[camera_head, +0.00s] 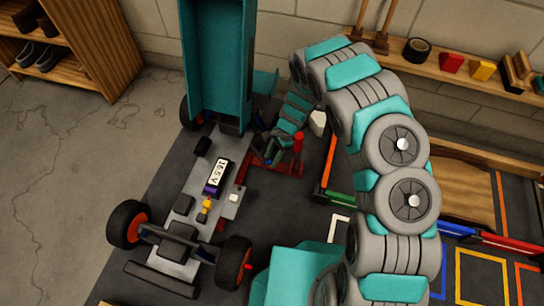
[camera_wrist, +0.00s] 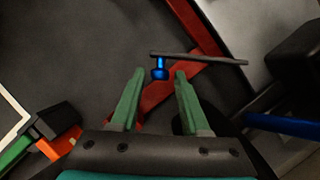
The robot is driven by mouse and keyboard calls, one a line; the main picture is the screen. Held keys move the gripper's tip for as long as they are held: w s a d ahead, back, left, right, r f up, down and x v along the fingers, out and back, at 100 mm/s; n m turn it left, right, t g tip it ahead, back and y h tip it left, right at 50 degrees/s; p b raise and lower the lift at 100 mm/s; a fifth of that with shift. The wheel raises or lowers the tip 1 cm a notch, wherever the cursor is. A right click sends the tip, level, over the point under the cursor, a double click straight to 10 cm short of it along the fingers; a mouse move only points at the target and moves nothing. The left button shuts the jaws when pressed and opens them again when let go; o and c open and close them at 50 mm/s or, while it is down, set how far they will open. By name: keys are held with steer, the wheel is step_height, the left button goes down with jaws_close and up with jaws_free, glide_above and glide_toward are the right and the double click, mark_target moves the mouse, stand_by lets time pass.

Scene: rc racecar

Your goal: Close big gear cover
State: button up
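The car (camera_head: 185,215) stands on a dark mat with its teal body shell (camera_head: 215,65) raised upright at the far end. No part can be surely picked out as the big gear cover. In the wrist view a thin dark bar (camera_wrist: 205,58) with a blue knob (camera_wrist: 160,72) lies just ahead of my gripper (camera_wrist: 158,78). The green fingers are apart, and the knob shows in line with the gap between their tips; contact cannot be told. In the head view my gripper (camera_head: 272,152) is beside the far right of the chassis, partly hidden by my arm.
A red frame (camera_head: 285,170) with an upright red post (camera_head: 298,143) is close to my gripper. A wooden shelf (camera_head: 455,68) runs along the wall at right. Bare floor lies at left.

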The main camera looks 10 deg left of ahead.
jaws_close()
stand_by(1.1)
